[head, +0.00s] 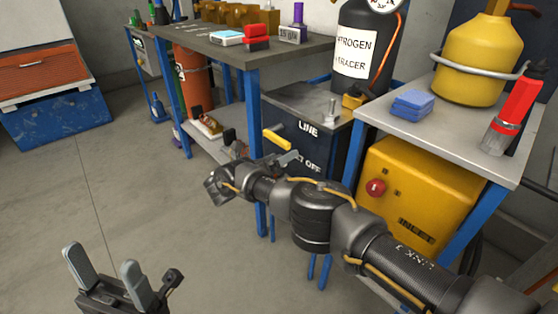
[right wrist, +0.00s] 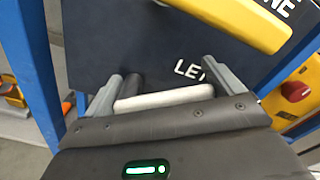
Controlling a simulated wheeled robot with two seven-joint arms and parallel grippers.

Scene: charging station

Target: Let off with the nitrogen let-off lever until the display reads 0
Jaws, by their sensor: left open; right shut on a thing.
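A dark blue panel (head: 312,160) below the black nitrogen cylinder (head: 356,45) carries the words LINE and, partly covered, LET OFF. A yellow lever (head: 277,140) sticks out by LINE; it also shows in the right wrist view (right wrist: 235,20). A white lever bar (right wrist: 165,98) lies below it, beside the LET OFF lettering. My right gripper (right wrist: 166,88) is shut on this white lever, one finger at each end. In the head view my right gripper (head: 288,158) hides most of it. My left gripper (head: 102,262) is open and empty, low at the left. No readable display shows.
A cut-off gauge (head: 385,3) tops the cylinder. A workbench (head: 235,50) stands to the left, and a table with blue pads (head: 413,103) and a yellow tank (head: 478,60) to the right. The yellow box (head: 415,195) has a red knob.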

